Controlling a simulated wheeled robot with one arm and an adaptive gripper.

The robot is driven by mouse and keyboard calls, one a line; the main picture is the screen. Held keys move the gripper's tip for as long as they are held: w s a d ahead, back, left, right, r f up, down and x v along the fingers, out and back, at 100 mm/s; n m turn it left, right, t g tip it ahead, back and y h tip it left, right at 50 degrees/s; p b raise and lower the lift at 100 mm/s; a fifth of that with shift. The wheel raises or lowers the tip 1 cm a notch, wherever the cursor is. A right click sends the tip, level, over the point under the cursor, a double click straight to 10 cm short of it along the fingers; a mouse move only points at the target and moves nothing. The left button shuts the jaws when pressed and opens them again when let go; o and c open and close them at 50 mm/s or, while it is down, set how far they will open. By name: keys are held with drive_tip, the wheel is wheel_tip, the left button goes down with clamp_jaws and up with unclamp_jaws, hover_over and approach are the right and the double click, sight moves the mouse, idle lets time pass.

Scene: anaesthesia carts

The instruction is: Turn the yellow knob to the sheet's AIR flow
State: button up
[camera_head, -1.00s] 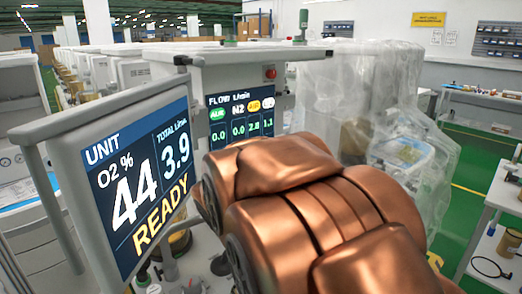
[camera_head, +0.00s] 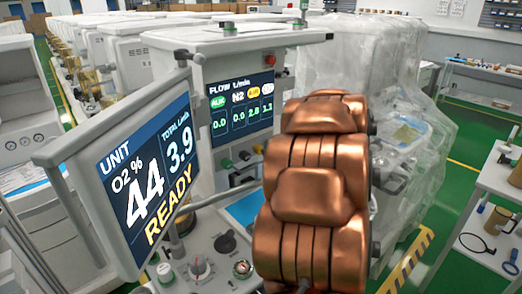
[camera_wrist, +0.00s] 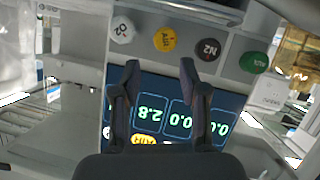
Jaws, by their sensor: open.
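The yellow AIR knob (camera_wrist: 165,40) sits in a row on the cart panel, between the white O2 knob (camera_wrist: 122,30) and the black N2 knob (camera_wrist: 208,50); the wrist view is upside down. A green knob (camera_wrist: 253,62) ends the row. My gripper (camera_wrist: 160,70) is open and empty, its fingertips apart from the yellow knob and in front of the flow display (camera_wrist: 178,112). In the head view the flow display (camera_head: 238,103) reads 2.8 under the yellow label. My copper arm hides the gripper there. I cannot make out the sheet.
The UNIT screen (camera_head: 146,172) stands at the left, reading O2 44%, total 3.9 and READY. A plastic-wrapped cart (camera_head: 405,120) stands right of my arm. A white side table (camera_head: 490,185) is at the far right, with green floor between.

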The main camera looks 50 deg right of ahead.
sight(258, 149)
drive_tip(key=shift+s+a+f+y, duration=0.1)
drive_tip(key=shift+s+f+y, duration=0.15)
drive_tip(key=shift+s+y, duration=0.05)
drive_tip(key=shift+w+f, duration=0.1)
drive_tip(key=shift+w, duration=0.05)
drive_tip(key=shift+p+x, duration=0.35)
drive_tip(key=shift+x, duration=3.35)
drive_tip(key=shift+c, duration=0.3)
